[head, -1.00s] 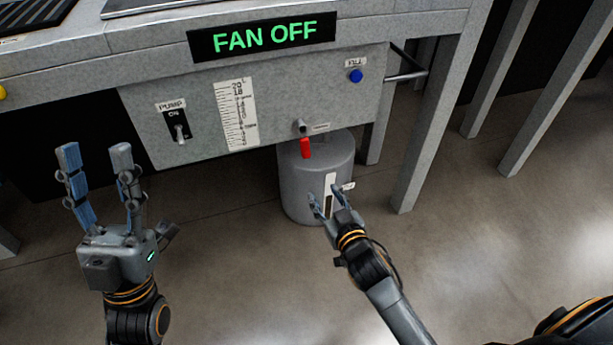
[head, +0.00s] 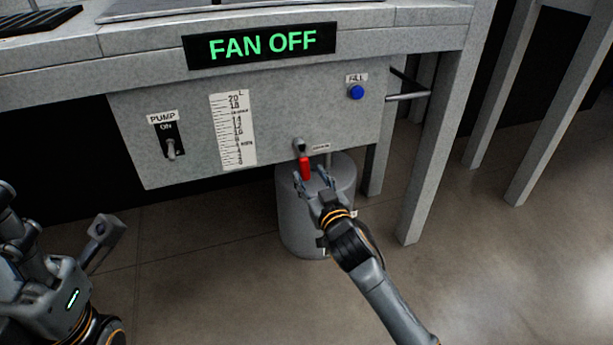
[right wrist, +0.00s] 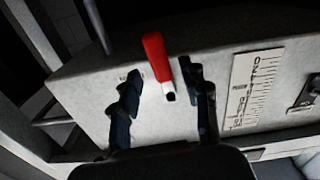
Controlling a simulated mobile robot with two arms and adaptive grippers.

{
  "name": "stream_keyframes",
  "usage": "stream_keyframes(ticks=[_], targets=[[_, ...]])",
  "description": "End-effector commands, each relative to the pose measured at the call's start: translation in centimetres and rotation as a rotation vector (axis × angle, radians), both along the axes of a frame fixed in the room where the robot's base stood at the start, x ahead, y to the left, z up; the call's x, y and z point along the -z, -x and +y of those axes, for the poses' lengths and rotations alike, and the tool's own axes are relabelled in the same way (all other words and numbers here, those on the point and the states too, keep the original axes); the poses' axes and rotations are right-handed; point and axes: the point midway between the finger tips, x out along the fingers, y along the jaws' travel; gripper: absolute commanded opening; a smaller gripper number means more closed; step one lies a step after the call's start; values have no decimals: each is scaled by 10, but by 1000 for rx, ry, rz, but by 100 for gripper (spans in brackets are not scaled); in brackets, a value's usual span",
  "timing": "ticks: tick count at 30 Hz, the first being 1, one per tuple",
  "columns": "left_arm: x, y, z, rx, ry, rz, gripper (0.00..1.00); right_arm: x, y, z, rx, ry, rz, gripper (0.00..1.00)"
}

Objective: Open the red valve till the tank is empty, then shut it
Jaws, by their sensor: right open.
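The red valve handle (head: 305,168) hangs down from a metal spout (head: 299,146) on the grey tank front (head: 275,140). It also shows in the right wrist view (right wrist: 157,57). My right gripper (head: 312,180) is open, with its fingertips just below and either side of the handle. In the right wrist view the handle shows between the two fingers (right wrist: 160,85), with gaps on both sides. My left gripper (head: 45,265) is at the lower left, partly cut off by the frame. A white level scale (head: 232,130) runs from 0 to 20 L; I see no clear level on it.
A grey cylindrical container (head: 300,225) stands on the floor below the spout. The PUMP switch (head: 171,147) is left of the scale; the blue FILL button (head: 356,92) is at the right. A sign (head: 262,45) reads FAN OFF. Stand legs (head: 435,145) rise at the right.

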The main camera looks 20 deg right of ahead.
Motion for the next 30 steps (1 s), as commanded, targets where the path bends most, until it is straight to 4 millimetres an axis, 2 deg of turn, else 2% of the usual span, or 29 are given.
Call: stream_keyframes(ticks=[3, 7, 18, 19, 20, 25, 26, 30], targets=[[-1, 3, -1, -1, -1, -25, 45, 2, -18, 1, 0, 0, -1, 45], [-4, 4, -1, -2, -2, -40, 45, 1, -29, 1, 0, 0, 0, 45], [-7, 5, -1, -3, -4, -46, 45, 0, -34, 1, 0, 0, 1, 45], [-7, 5, -1, -3, -4, -46, 45, 0, -34, 1, 0, 0, 1, 43], [-7, 5, -1, -3, -4, -46, 45, 0, -34, 1, 0, 0, 1, 37], [-7, 5, -1, -2, -3, -47, 45, 0, -34, 1, 0, 0, 1, 2], [-7, 5, -1, -2, -3, -47, 45, 0, -34, 1, 0, 0, 1, 0], [-7, 5, -1, -2, -3, -47, 45, 0, -34, 1, 0, 0, 1, 0]])
